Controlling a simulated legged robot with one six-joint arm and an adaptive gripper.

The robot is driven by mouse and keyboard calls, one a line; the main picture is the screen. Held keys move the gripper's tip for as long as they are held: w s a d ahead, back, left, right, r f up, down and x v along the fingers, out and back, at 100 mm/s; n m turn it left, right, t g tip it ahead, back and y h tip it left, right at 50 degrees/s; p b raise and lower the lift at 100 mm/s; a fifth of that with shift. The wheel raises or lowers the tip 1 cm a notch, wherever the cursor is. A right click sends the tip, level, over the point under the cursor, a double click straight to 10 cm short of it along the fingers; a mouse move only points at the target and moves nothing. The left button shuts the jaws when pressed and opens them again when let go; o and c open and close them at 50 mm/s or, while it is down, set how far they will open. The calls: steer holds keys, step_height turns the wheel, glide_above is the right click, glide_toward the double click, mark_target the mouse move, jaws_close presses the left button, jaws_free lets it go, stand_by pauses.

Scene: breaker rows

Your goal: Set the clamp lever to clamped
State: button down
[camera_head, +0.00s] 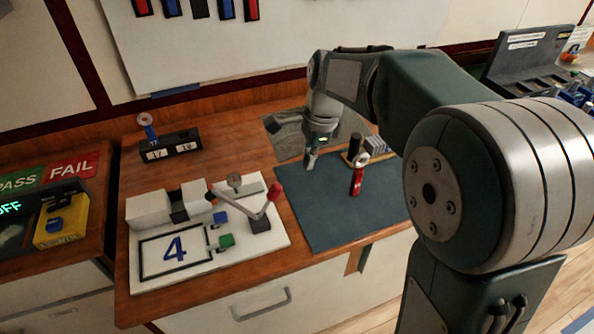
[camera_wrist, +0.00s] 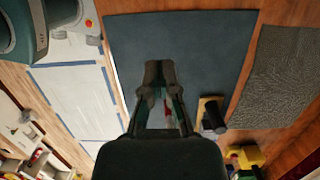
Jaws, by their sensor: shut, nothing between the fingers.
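The clamp lever (camera_head: 274,191) has a red grip and stands raised at a slant on the right side of the white fixture board (camera_head: 272,241) in the head view. A pale metal arm (camera_head: 235,202) runs from its dark base up to the left, near the light block at the board's back. My gripper (camera_head: 309,166) hangs over the back left part of the blue mat, right of the lever and apart from it. In the wrist view my gripper (camera_wrist: 158,72) has its fingers together and empty above the mat. I cannot make out the lever in the wrist view.
A red upright object (camera_head: 357,179) stands on the blue mat (camera_head: 325,218), near a black cylinder (camera_head: 354,146). A yellow switch box (camera_head: 61,224) sits at left. The mat's front is clear.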

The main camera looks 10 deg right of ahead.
steer(key=s+a+f, duration=0.1)
steer(key=a+f, duration=0.4)
steer(key=f, duration=0.1)
steer(key=shift+s+f, duration=0.2)
steer(key=shift+f, duration=0.15)
steer(key=shift+w+r, duration=0.1)
